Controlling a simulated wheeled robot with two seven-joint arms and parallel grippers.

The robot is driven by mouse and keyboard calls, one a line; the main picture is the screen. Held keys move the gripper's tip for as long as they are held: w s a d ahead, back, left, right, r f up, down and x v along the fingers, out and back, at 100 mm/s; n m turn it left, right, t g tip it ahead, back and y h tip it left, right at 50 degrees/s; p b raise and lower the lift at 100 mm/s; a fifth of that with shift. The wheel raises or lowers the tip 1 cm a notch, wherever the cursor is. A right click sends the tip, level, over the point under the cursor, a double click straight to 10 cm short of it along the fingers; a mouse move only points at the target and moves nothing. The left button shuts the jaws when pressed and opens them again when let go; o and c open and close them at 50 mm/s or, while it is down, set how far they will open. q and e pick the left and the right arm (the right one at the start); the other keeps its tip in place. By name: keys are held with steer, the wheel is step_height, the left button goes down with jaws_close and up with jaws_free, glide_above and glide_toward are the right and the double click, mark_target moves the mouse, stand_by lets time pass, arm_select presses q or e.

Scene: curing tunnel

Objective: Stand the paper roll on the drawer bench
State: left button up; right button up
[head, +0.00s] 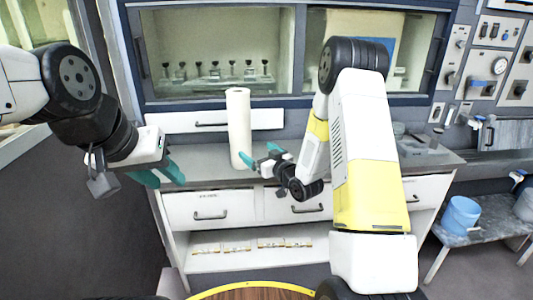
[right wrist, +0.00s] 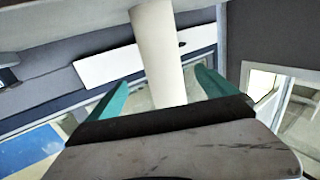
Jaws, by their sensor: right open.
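The white paper roll (head: 239,128) stands upright on the grey top of the drawer bench (head: 210,171). My right gripper (head: 258,160) is open just to the right of the roll's lower part, with its teal fingers pointing toward it. In the right wrist view the roll (right wrist: 158,50) shows between and beyond the two teal fingers (right wrist: 160,95); I cannot tell whether they touch it. My left gripper (head: 160,178) is to the left of the bench front, its teal fingers pointing down and right, with nothing seen between them. Its opening is not clear.
A glazed cabinet (head: 215,95) with several small dark-topped items stands behind the bench. A grey tray (head: 425,146) sits on the bench's right part. A blue bucket (head: 460,215) stands on a low table at right. The bench top left of the roll is clear.

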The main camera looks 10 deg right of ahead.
steer(key=s+d+r+m+g+h, duration=0.1)
steer(key=s+d+r+g+h, duration=0.2)
steer(key=r, duration=0.4)
steer(key=s+d+r+m+g+h, duration=0.1)
steer(key=s+d+r+m+h, duration=0.15)
steer(key=s+d+r, duration=0.3)
steer(key=s+r+m+g, duration=0.1)
steer(key=s+g, duration=0.1)
steer(key=s, duration=1.2)
steer(key=s+r+g, duration=0.2)
steer(key=s+g, duration=0.1)
steer(key=s, duration=1.1)
steer(key=shift+r+m+g+h, duration=0.3)
steer(key=shift+m+h, duration=0.05)
steer(key=shift+w+a, duration=0.1)
steer(key=shift+a, duration=0.1)
